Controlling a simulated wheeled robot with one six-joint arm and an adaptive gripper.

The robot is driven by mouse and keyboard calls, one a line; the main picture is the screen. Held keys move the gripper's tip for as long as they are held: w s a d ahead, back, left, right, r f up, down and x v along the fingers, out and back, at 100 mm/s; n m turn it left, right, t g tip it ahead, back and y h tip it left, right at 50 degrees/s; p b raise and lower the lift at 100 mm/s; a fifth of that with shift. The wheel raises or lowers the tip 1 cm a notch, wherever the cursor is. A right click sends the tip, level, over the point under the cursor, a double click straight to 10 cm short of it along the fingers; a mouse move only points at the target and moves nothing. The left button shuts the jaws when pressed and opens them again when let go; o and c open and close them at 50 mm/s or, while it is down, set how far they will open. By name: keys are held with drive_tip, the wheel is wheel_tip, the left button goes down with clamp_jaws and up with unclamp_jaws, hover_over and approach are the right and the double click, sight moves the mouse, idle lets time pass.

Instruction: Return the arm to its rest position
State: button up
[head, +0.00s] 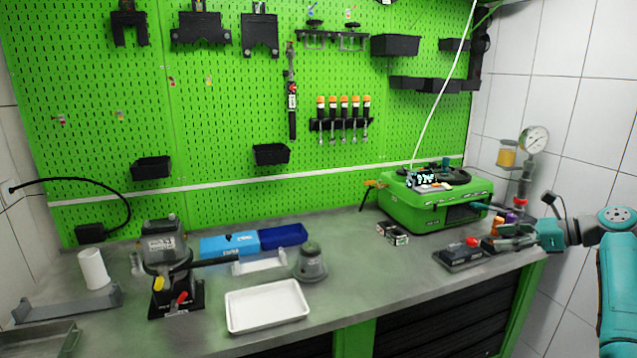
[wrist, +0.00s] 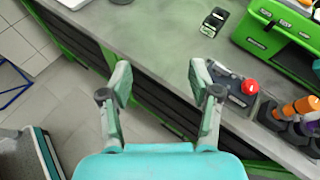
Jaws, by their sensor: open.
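My arm (head: 612,285) comes in at the right edge of the head view, with a bent teal link and a grey joint. My gripper (head: 528,238) is at the right end of the bench, near its front edge, pointing left. In the wrist view my gripper (wrist: 160,80) has its two fingers spread wide, with nothing between them. Below the fingers I see the bench front and the floor. The right finger overlaps a dark device with a red knob (wrist: 250,87); I cannot tell whether they touch.
The green pump case (head: 430,205) stands at the bench's right. A white tray (head: 266,306), a black-based machine (head: 168,262) and a blue box (head: 228,245) are further left. The right wall (head: 590,130) is behind my arm.

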drive_tip(key=s+a+f+n+t+h, duration=0.1)
drive_tip(key=a+f, duration=0.3)
drive_tip(key=f, duration=0.6)
drive_tip(key=s+a+f+h, duration=0.2)
drive_tip(key=a+f, duration=0.1)
drive_tip(key=f, duration=0.8)
drive_tip(key=s+a+f+n+t+h, duration=0.1)
drive_tip(key=a+f, duration=0.3)
drive_tip(key=f, duration=0.6)
drive_tip(key=s+a+f+n+h, duration=0.2)
drive_tip(key=s+a+f, duration=0.3)
drive_tip(key=s+f, duration=0.45)
drive_tip(key=s+a+f+n+h, duration=0.2)
drive_tip(key=s+a+f, duration=0.2)
drive_tip(key=s+f, duration=0.5)
drive_tip(key=s+a+r+n+t+h, duration=0.1)
drive_tip(key=s+a+r+n+h, duration=0.2)
drive_tip(key=s, duration=0.9)
drive_tip(key=s+a+n+t, duration=0.15)
drive_tip(key=s+n, duration=0.25)
drive_tip(key=s, duration=0.9)
drive_tip(key=s+a+r+n+t, duration=0.2)
drive_tip(key=s+r+n, duration=0.8)
drive_tip(key=s+r, duration=0.8)
wheel_tip(320, 180, up, 4)
drive_tip(key=shift+a+f+n, duration=0.1)
drive_tip(key=shift+a+n, duration=0.3)
drive_tip(key=shift+a, duration=0.25)
drive_tip(key=shift+w, duration=0.1)
